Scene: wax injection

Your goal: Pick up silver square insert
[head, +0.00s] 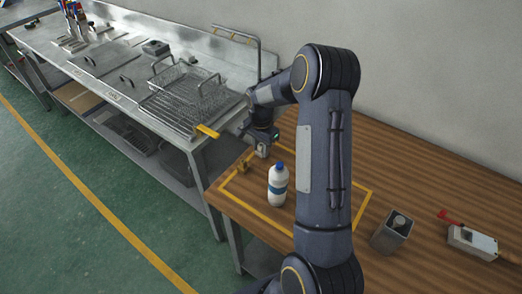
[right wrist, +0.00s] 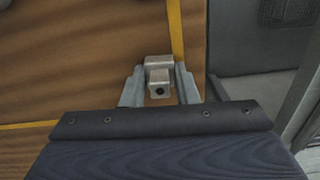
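The silver square insert (right wrist: 158,72) is a small metal block with a dark round hole in its near face. In the right wrist view it sits between the two fingers of my right gripper (right wrist: 160,84), over the wooden table. The fingers are apart, with a narrow gap visible on each side of the block, so the gripper looks open around it. My left gripper is not in view.
A white bottle with a blue cap (head: 278,187) stands near the gripper inside a yellow-taped outline. A grey square metal box (head: 392,231) and a red-handled device (head: 472,241) are at the right. A steel counter with wire baskets (head: 188,98) adjoins the table's left.

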